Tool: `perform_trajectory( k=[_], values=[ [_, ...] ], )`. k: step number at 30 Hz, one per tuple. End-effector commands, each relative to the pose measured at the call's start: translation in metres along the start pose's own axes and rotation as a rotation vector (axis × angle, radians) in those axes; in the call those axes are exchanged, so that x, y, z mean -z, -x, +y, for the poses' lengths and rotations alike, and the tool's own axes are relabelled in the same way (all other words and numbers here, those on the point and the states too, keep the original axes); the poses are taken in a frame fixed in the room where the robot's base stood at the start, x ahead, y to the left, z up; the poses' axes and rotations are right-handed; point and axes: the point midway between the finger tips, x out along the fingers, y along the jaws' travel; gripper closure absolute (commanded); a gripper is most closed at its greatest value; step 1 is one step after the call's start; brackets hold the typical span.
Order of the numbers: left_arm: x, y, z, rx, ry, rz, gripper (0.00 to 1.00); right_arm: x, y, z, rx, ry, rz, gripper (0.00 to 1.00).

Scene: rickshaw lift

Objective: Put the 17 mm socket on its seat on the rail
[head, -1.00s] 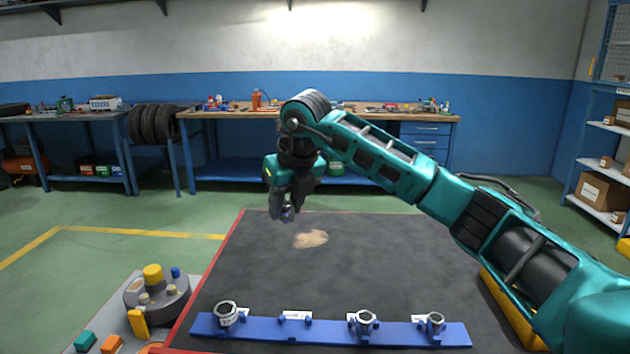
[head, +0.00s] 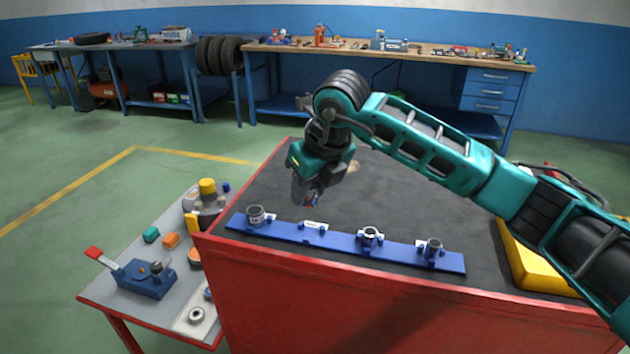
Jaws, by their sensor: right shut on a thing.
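The blue rail (head: 345,243) lies along the near edge of the dark bench top. Metal sockets stand on it at the left end (head: 256,214), right of the middle (head: 370,236) and towards the right (head: 432,248). My left gripper is not in view.
The red-sided bench (head: 400,305) has free dark surface behind the rail. A yellow object (head: 538,265) lies at its right under my right arm. A lower grey side table (head: 150,300) holds a red-handled blue device (head: 145,276) and several small parts.

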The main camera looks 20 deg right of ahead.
Motion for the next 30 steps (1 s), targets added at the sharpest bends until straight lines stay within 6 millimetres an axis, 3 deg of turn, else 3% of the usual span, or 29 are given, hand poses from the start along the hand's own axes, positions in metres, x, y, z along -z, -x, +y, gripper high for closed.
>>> perform_trajectory(
  k=[16, 30],
  values=[
    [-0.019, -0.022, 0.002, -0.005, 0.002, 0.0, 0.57, 0.019, -0.046, -0.001, 0.0, 0.0, 0.0, 0.96],
    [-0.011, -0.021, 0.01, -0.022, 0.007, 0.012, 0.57, 0.021, -0.051, -0.001, 0.001, -0.001, 0.0, 0.96]
  ],
)
